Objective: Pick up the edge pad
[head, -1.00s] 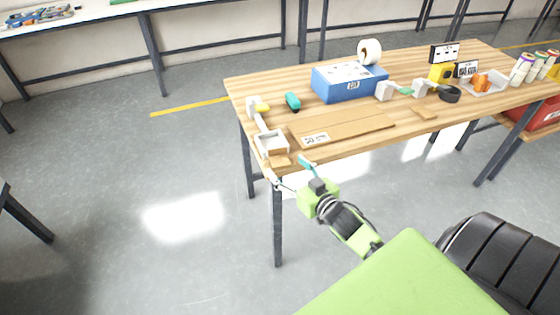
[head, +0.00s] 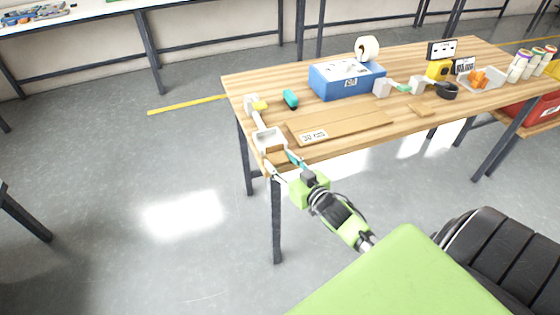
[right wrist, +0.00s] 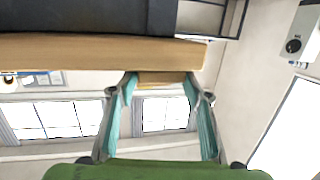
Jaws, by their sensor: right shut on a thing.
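The edge pad (head: 277,157) is a small tan piece at the near left corner of the wooden table, just in front of a whitish open tray. My right gripper (head: 281,163) reaches it from the front, one finger on each side, and is shut on it. In the right wrist view the pad (right wrist: 162,78) sits between the teal fingertips, against the table edge (right wrist: 100,52). The fingers partly hide it in the head view. I cannot tell whether it is off the table. My left gripper is out of view.
The whitish tray (head: 268,138) sits right behind the pad. A flat cardboard sheet (head: 350,122) lies to the right, with a blue box (head: 346,80) behind it. A teal tool (head: 290,98) lies farther back. The floor left of the table is clear.

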